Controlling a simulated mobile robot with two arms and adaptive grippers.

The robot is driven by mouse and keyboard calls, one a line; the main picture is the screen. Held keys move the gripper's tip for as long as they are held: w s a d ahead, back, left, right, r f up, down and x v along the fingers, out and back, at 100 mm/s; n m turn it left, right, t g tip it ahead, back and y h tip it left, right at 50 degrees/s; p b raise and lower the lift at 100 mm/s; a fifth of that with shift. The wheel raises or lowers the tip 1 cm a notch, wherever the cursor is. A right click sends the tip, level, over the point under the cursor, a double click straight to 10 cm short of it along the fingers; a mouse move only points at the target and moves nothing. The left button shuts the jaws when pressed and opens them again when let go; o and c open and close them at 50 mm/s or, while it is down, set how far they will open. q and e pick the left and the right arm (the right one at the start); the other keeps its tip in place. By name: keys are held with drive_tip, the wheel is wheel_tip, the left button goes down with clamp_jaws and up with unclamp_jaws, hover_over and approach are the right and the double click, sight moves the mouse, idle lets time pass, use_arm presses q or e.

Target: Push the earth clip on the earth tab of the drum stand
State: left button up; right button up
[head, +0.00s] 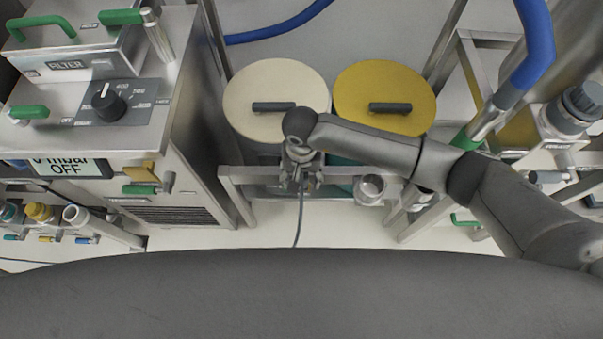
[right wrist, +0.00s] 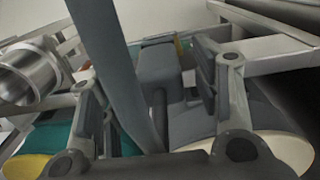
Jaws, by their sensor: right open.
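The drum stand (head: 232,176) is a metal frame in front of two lidded drums in the head view; its rail (right wrist: 275,48) also crosses the right wrist view. My right gripper (head: 302,180) points down at the stand's front rail, and its two fingers (right wrist: 158,95) are spread apart in the right wrist view. A grey block that looks like the earth clip (right wrist: 158,66) lies between the fingers, with visible room beside it. A grey cable (head: 299,222) hangs from there in the head view and crosses close in the wrist view (right wrist: 112,65). I cannot make out the earth tab. My left gripper is out of view.
A cream drum lid (head: 255,88) and a yellow one (head: 380,85) lie behind my right arm. A metal cup (head: 369,188) is on the stand, right of the gripper. The filter unit (head: 180,90) stands at left; a blue hose (head: 537,45) hangs at right.

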drive_tip(key=shift+r, duration=0.15)
wheel_tip(320, 180, up, 12)
idle(0.4)
idle(0.3)
